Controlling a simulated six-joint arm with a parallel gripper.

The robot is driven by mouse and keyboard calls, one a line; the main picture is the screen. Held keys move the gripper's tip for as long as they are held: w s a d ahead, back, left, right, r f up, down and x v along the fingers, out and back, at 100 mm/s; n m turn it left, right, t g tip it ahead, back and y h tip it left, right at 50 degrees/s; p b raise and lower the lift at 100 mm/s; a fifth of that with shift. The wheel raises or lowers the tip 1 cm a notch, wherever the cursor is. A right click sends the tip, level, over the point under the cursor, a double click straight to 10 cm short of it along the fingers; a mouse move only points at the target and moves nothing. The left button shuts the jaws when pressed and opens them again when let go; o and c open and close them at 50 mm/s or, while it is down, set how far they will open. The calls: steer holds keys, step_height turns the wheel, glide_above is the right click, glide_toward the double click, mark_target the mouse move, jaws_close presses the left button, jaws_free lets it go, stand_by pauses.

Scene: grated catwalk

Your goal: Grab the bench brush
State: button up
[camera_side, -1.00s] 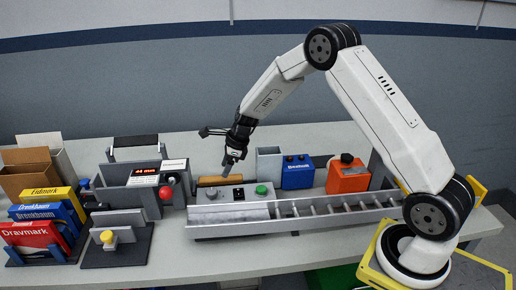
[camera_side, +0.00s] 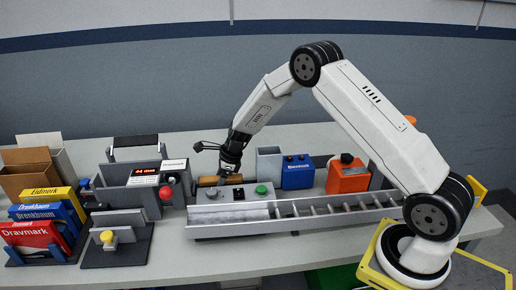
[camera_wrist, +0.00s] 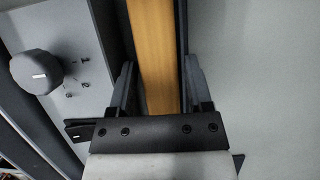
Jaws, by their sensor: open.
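The bench brush (camera_side: 208,181) shows as a tan wooden bar behind the grey control box; its lower part is hidden there. In the wrist view the wooden bar (camera_wrist: 155,50) runs up the picture between my two fingers, with dark edging along it. My gripper (camera_side: 222,179) is open and low at the right part of the bar. In the wrist view the fingers of my gripper (camera_wrist: 159,80) stand on either side of the wood, with a gap visible at each side. Bristles are not visible.
The grey control box (camera_side: 228,194) with a knob and green button stands in front of the brush. A grey bin (camera_side: 269,164), blue box (camera_side: 298,172) and orange box (camera_side: 348,176) stand right. A grey machine with a red button (camera_side: 145,186) stands left.

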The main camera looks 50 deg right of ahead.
stand_by(0.3)
jaws_close()
steer(key=shift+r, duration=0.75)
steer(key=s+a+r, duration=0.1)
steer(key=s+r, duration=1)
steer(key=s, duration=0.3)
steer(key=shift+r, duration=0.25)
